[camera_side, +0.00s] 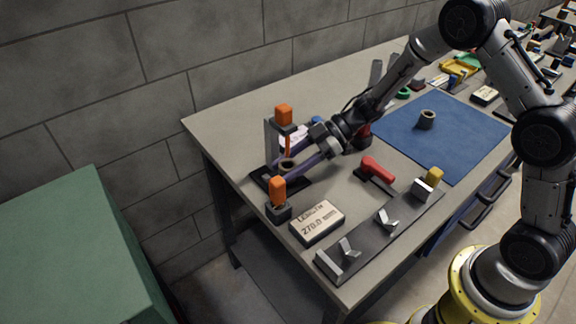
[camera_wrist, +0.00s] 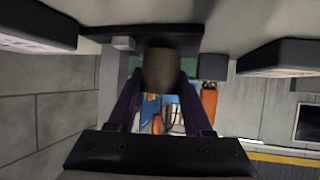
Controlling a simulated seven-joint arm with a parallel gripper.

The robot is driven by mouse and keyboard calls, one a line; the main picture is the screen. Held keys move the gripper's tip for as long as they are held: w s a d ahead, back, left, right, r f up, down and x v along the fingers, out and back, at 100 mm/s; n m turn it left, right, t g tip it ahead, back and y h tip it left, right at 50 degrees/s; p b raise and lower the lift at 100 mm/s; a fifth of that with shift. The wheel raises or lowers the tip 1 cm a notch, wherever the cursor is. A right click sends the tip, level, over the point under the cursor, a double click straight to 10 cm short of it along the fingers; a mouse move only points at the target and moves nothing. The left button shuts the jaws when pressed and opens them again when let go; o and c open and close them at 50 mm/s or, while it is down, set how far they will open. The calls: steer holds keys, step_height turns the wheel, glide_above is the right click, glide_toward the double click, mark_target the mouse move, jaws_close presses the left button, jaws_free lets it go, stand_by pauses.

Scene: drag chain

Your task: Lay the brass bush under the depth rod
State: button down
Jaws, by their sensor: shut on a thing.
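The brass bush (camera_wrist: 162,72) is a short brown cylinder between the two purple fingers of my gripper (camera_side: 287,166), which is shut on it. In the side view its dark ring-shaped top (camera_side: 286,162) shows between the fingertips. It is just over the black base (camera_side: 291,190) of the depth gauge, close to its grey column (camera_side: 270,142). I cannot tell whether it touches the base. The depth rod (camera_side: 288,146) hangs from the gauge's orange-topped head (camera_side: 284,115), directly above the bush in the side view. Whether they touch is unclear.
An orange-topped block (camera_side: 277,190) and a length display (camera_side: 317,221) stand in front of the gauge. A red-handled tool (camera_side: 377,171) and a grey rail with V-blocks (camera_side: 385,233) lie to the right. A dark ring (camera_side: 427,119) sits on the blue mat (camera_side: 460,140).

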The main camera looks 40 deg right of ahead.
steer(key=shift+f, duration=0.2)
stand_by(0.4)
steer(key=shift+c, duration=1.1)
jaws_free()
steer(key=shift+f, duration=0.1)
steer(key=v, duration=1.4)
steer(key=shift+a, duration=0.15)
